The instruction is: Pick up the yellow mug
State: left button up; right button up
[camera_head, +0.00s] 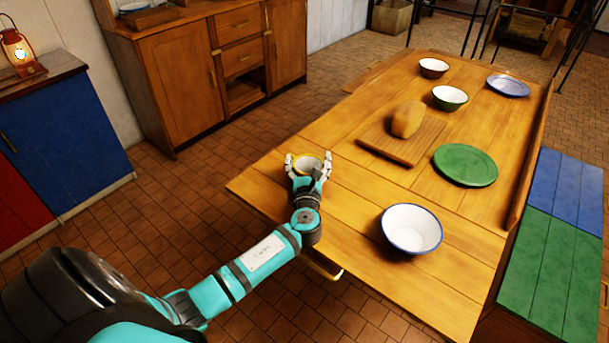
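The yellow mug (307,164) stands near the left end of the wooden table; I see its yellow rim and pale inside. My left gripper (307,168) is at the mug, with one white-tipped finger on each side of it. The fingers are spread around the mug, and the palm hides its lower near side. I cannot tell whether the fingers touch it or whether it is off the table. My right gripper is not in view.
The table (290,211) also holds a white bowl (411,229), a green plate (465,165), a loaf (407,119) on a board (382,143), two small bowls and a blue plate (508,86). A blue and green bench (548,262) stands at right.

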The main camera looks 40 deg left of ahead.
pick_arm(q)
jog(key=c, duration=0.7)
jog(key=shift+o, duration=0.2)
